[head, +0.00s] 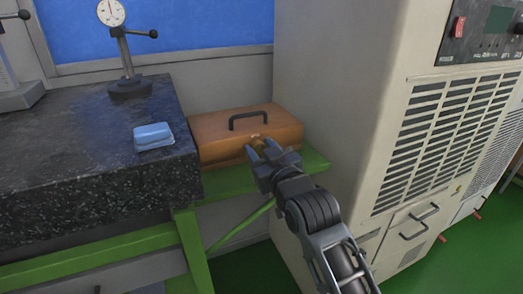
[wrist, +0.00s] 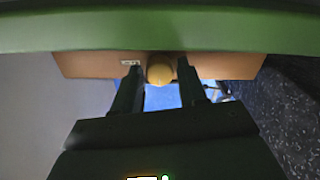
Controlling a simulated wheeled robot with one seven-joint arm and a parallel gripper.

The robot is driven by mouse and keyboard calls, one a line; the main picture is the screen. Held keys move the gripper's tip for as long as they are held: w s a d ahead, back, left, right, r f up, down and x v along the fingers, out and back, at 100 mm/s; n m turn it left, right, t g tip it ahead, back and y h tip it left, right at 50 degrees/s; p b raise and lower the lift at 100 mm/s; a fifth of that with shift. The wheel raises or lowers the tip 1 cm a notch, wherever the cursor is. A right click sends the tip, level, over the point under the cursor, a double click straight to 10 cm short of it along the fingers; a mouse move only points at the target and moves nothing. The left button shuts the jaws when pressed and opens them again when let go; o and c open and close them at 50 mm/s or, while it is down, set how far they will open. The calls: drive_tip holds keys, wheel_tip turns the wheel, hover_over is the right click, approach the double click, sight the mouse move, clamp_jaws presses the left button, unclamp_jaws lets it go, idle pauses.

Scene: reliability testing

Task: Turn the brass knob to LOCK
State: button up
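A brown wooden case (head: 240,132) with a dark top handle (head: 249,119) sits on a green shelf (head: 235,182). The brass knob (wrist: 160,69) is on the case's front face. In the head view it is mostly hidden behind my fingers. My gripper (head: 262,152) is in front of the case at the knob. In the wrist view my gripper (wrist: 160,76) is open, its two fingers on either side of the knob, with a gap showing on each side. A small pale label (wrist: 130,62) is beside the knob; its lettering is unreadable.
A speckled dark stone slab (head: 80,150) stands left of the case, with a blue block (head: 153,136) and a dial gauge stand (head: 130,85). A tall beige cabinet (head: 335,90) rises close on the right. The green shelf edge is close to my gripper.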

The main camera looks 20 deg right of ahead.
drive_tip(key=c, duration=0.7)
drive_tip(key=shift+c, duration=0.2)
drive_tip(key=shift+m, duration=0.3)
drive_tip(key=m, duration=0.3)
drive_tip(key=shift+m, duration=0.3)
drive_tip(key=m+p, duration=0.1)
drive_tip(key=m, duration=0.3)
drive_tip(key=shift+d+m, duration=0.1)
drive_tip(key=shift+m, duration=0.2)
drive_tip(key=m, duration=0.4)
drive_tip(key=shift+d+f+m, duration=0.1)
drive_tip(key=shift+m, duration=2.4)
